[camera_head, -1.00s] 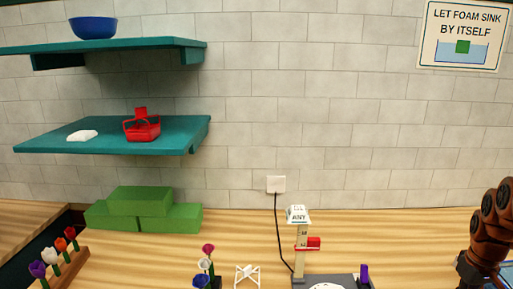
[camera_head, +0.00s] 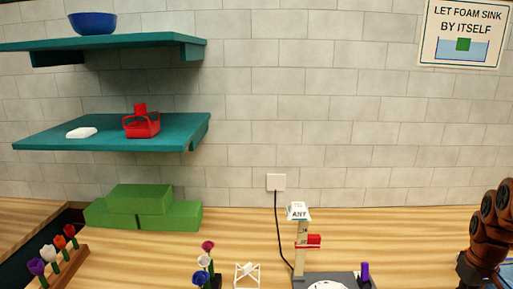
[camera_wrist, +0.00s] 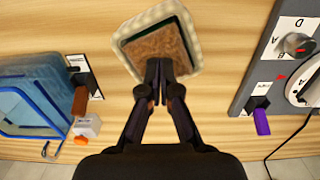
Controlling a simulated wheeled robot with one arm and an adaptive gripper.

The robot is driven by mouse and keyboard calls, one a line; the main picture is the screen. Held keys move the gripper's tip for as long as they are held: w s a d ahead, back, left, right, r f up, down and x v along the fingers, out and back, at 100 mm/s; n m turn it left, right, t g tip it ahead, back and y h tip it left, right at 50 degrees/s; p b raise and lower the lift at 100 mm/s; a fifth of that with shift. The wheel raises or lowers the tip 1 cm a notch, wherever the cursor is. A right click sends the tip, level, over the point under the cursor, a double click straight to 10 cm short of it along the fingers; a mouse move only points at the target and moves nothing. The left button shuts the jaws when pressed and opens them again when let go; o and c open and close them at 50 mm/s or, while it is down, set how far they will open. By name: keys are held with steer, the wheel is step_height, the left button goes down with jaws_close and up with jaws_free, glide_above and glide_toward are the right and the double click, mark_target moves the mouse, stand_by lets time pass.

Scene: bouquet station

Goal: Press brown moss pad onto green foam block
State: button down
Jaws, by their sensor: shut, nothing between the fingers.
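The brown moss pad (camera_wrist: 158,46) shows in the wrist view inside a pale, square-rimmed container (camera_wrist: 128,29). A thin dark green strip shows along the pad's edge, and it may be the green foam block beneath; most of that is hidden. My gripper (camera_wrist: 158,80) is shut and points at the pad's near edge. Its fingertips overlap the pad and near rim in the picture, but I cannot tell whether they touch. Several green foam blocks (camera_head: 140,201) are stacked on the counter at left in the head view, with no pad on them.
In the wrist view, a blue-framed clear bin (camera_wrist: 35,100) stands left, and a grey device with a dial (camera_wrist: 280,62) stands right. The head view shows flower stands, a white rack (camera_head: 247,275) and a post with a red slider (camera_head: 302,243). Bare wood surrounds the container.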

steer(key=shift+s+a+f+b, duration=0.1)
steer(key=shift+f+b, duration=0.45)
steer(key=shift+b, duration=0.1)
stand_by(2.5)
steer(key=shift+r, duration=0.1)
steer(key=shift+r, duration=1.3)
steer(key=shift+r+p, duration=0.6)
steer(key=shift+r, duration=1.65)
